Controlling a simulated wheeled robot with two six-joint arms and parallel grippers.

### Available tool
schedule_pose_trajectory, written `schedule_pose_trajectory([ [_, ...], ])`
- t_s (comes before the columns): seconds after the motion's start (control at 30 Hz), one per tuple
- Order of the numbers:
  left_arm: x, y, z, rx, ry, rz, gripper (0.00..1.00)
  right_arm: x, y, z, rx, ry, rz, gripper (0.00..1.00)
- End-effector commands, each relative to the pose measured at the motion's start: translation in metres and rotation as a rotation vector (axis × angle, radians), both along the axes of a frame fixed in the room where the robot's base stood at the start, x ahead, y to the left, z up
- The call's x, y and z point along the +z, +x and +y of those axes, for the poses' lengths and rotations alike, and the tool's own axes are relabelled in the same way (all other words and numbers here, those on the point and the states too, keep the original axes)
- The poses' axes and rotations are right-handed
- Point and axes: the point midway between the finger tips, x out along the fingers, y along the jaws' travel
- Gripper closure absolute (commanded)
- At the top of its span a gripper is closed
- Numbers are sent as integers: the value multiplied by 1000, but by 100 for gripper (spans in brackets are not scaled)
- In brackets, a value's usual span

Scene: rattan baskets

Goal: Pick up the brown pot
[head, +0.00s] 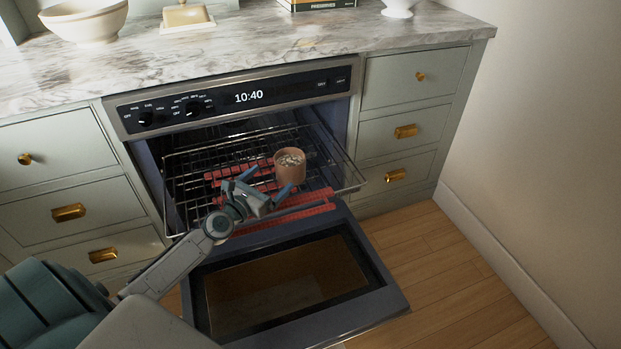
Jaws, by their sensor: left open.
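The brown pot (290,168) stands upright on the pulled-out oven rack (345,172), near its front right. Pale contents show at its top. My left gripper (268,183) is open just to the left of the pot, with its fingers pointing towards it. One finger reaches in front of the pot's lower left side and the other is farther left and back. I cannot tell whether a finger touches the pot. My right gripper is not in view.
The oven door (300,290) hangs open below the rack. Red strips (300,212) lie along the rack. Drawers (413,130) stand right of the oven. A marble counter (250,45) above holds a bowl (85,22) and a butter dish (186,16). The wooden floor (450,270) at right is clear.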

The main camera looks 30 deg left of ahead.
Motion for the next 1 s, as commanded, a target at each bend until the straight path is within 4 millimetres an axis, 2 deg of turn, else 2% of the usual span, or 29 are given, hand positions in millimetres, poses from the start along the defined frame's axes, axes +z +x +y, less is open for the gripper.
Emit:
schedule_pose_trajectory([
  [0.4,-1,49,-1,6,-20,-2,0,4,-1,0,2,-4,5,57],
  [0.57,-2,57,-2,5,-18,-1,0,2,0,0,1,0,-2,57],
  [0.8,-13,84,1,6,-19,-2,0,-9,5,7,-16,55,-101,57],
  [1.0,-11,105,0,5,-19,-1,0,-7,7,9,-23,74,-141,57],
])
